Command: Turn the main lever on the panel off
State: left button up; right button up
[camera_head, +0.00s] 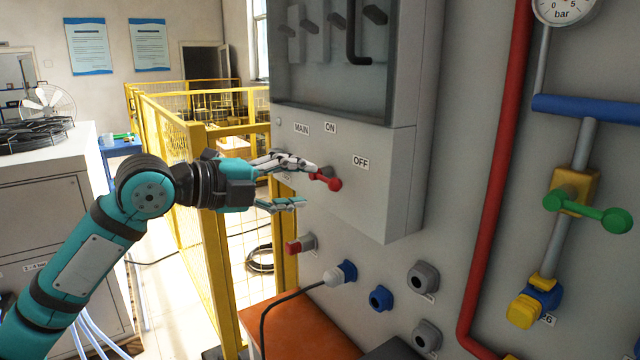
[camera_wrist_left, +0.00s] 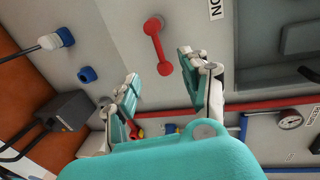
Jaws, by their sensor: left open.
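The main lever (camera_head: 328,181) is a short red handle on the front of the grey panel box (camera_head: 385,200). In the left wrist view the whole lever (camera_wrist_left: 158,46) shows just beyond and between the open fingertips (camera_wrist_left: 157,65). Contact cannot be told. My right gripper is out of view.
Below the box are a red switch (camera_head: 294,247), a plugged white-and-blue connector (camera_head: 341,273) and a blue socket (camera_head: 381,298). A red pipe (camera_head: 497,170) and a green-handled valve (camera_head: 590,212) stand at right. Yellow fencing (camera_head: 200,240) is behind my arm.

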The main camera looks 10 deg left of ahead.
pick_arm(q)
jog(key=v, duration=0.5)
dwell(0.3)
